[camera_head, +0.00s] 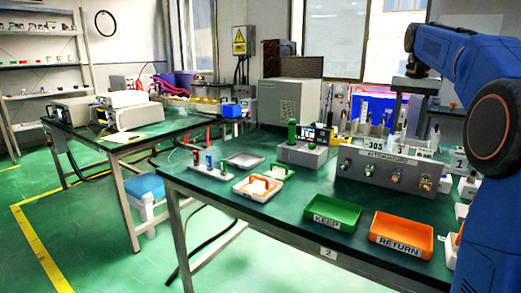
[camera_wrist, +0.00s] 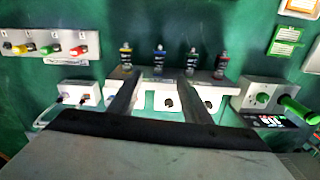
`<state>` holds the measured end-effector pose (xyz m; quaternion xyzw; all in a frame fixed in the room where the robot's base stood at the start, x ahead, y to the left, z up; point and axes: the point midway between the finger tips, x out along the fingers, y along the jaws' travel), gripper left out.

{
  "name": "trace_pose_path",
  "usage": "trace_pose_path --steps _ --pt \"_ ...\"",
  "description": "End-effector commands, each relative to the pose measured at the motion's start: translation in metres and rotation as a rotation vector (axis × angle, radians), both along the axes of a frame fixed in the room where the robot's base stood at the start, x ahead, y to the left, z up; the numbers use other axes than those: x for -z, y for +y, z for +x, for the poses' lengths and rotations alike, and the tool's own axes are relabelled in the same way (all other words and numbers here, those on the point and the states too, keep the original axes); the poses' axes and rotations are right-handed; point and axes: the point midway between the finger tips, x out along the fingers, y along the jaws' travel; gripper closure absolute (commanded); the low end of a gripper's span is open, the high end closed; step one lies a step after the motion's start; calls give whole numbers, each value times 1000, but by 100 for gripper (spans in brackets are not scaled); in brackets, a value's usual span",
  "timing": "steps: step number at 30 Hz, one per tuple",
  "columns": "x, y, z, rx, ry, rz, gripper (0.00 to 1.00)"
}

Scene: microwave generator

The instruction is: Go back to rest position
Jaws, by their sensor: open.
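My gripper (camera_wrist: 160,88) shows in the wrist view with its two dark fingers apart and nothing between them. Beyond the fingertips is a rack (camera_wrist: 178,74) with several small upright pieces with coloured bands. Whether the fingers touch the rack I cannot tell. In the head view my blue arm comes in from the right and bends down. My gripper (camera_head: 399,112) hangs from it above the grey console (camera_head: 385,171) on the green bench, partly lost against the background.
An orange RETURN tray (camera_head: 402,232) and a green KEEP tray (camera_head: 333,212) lie along the bench's front edge. Green floor is free at front left.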

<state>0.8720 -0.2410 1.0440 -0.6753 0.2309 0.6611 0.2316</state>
Motion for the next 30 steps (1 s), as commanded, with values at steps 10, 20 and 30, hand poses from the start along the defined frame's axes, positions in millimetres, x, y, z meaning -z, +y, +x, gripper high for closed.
trace_pose_path --steps 10,20,30 --pt "5 27 -35 -66 -36 -11 56" --pt "31 74 -107 -195 -110 -36 56" --pt "85 117 -195 -342 -192 -65 56"
